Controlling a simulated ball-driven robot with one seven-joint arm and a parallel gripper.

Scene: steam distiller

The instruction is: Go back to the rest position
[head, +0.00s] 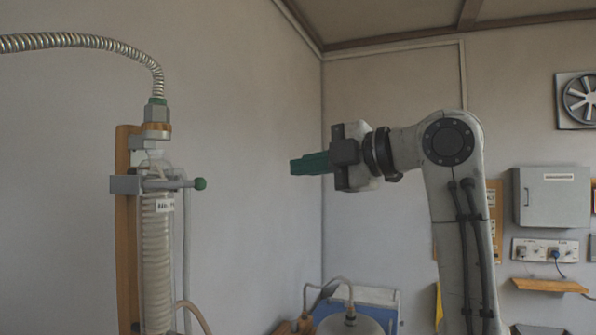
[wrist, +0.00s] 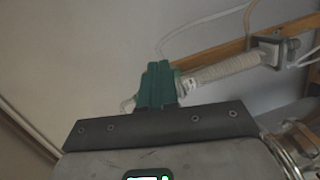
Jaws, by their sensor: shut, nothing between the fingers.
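My gripper (head: 294,166) is raised in the middle of the head view, its green fingers pointing left and closed together with nothing between them. In the wrist view the shut green fingers (wrist: 156,66) stand up from the dark gripper body. The distiller's glass coil condenser (head: 157,245) stands upright at the left of the head view, apart from my gripper by a clear gap. The condenser also shows in the wrist view (wrist: 222,71), partly behind the fingers.
A ribbed metal hose (head: 90,42) arches to the condenser's top. A wooden backing post (head: 127,230) stands behind it. A metal vessel (head: 350,324) with a tube sits low in the middle. A grey wall box (head: 551,196) and sockets are at the right. Air around my gripper looks free.

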